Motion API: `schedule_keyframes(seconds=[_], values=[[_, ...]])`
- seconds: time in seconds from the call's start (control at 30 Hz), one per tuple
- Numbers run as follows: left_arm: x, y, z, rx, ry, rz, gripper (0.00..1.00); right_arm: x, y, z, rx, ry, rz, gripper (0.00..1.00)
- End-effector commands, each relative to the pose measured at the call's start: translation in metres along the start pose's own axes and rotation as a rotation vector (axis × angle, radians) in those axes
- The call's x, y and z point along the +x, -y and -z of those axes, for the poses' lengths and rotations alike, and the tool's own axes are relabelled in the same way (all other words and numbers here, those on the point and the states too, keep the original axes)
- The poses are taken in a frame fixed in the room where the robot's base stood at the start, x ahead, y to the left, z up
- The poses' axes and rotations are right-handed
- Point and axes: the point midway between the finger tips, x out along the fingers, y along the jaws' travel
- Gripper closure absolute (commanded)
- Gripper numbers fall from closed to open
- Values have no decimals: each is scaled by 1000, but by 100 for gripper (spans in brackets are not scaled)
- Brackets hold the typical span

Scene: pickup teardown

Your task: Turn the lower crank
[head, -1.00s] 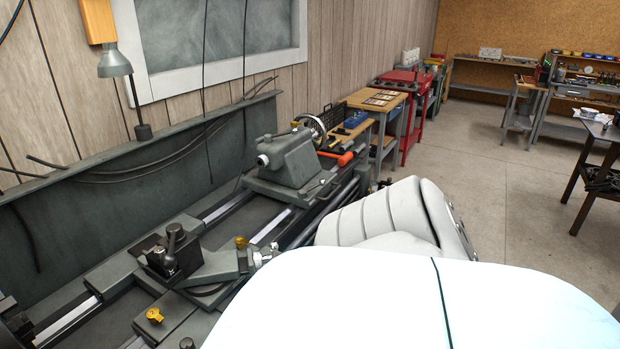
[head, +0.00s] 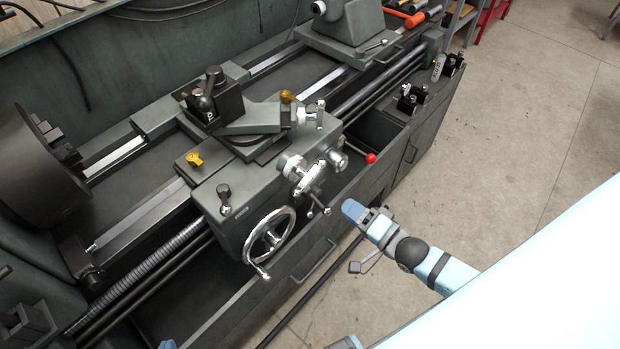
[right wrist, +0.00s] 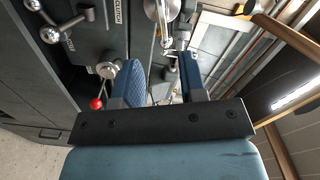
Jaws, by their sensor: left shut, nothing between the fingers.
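A grey lathe carriage (head: 235,190) fills the middle of the head view. Low on its front is a chrome handwheel (head: 285,219) with a crank handle (head: 262,272). Above it is a chrome crank (head: 306,176), and higher still a smaller chrome handle (head: 310,115). A lever with a red knob (head: 371,158) sticks out to the right; the knob also shows in the right wrist view (right wrist: 96,103). My right gripper (head: 352,211) hovers right of the handwheel, apart from it. In the right wrist view its fingers (right wrist: 160,88) are open and empty. Only a blue bit of my left gripper (head: 167,344) shows at the bottom edge.
The lathe chuck (head: 38,150) is at the left and the tailstock (head: 348,25) at the top. A ribbed lead screw (head: 160,262) and rods run along the front. A tray with drawers lies below. Open concrete floor (head: 530,110) is at the right.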

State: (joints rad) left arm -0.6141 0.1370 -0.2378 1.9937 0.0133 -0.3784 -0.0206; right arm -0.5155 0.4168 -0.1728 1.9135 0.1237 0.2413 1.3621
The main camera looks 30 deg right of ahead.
Motion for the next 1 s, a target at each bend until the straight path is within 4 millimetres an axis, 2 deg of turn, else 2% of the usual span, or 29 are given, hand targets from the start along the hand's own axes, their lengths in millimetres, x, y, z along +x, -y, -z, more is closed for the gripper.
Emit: schedule_keyframes(seconds=[0.17,0.27,0.5,0.7,0.83,1.0], values=[[-2,1,0,1,3,1,100,13,2,4,30,-3,15,62],[-4,1,2,1,3,2,100,29,4,4,29,-4,16,62],[-8,2,9,2,2,3,100,82,4,4,28,-4,14,62],[-10,2,14,3,0,4,100,117,4,4,27,-3,13,62],[-11,3,15,3,-1,5,100,131,3,3,28,-2,12,62],[-11,3,15,4,0,6,100,138,2,2,27,-1,11,62]])
